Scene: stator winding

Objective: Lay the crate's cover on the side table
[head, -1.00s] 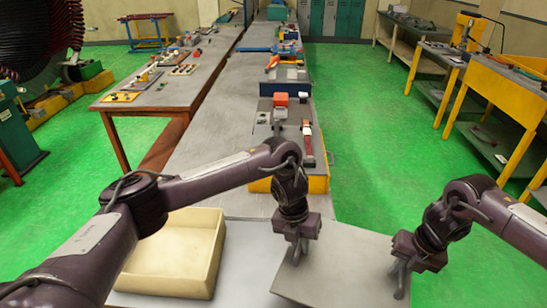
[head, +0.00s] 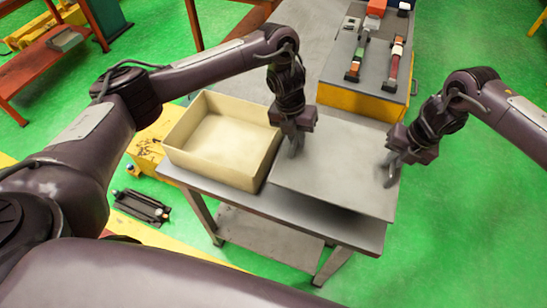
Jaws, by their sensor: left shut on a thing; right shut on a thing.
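The crate's cover is a flat grey panel (head: 340,170) to the right of the open crate (head: 222,147). My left gripper (head: 294,146) is shut on the cover's left side, near the crate. My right gripper (head: 390,172) is shut on its right edge. The crate is a cream, empty, uncovered box on the left part of the grey side table (head: 235,197). The cover is over the table's right part, and its right side reaches past the tabletop. I cannot tell whether its underside touches the table.
A yellow-sided workbench (head: 365,102) with tools on its dark top stands just behind the cover. A lower shelf (head: 265,236) shows under the side table. A dark metal part (head: 142,206) lies at the lower left. Green floor (head: 470,230) is clear at right.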

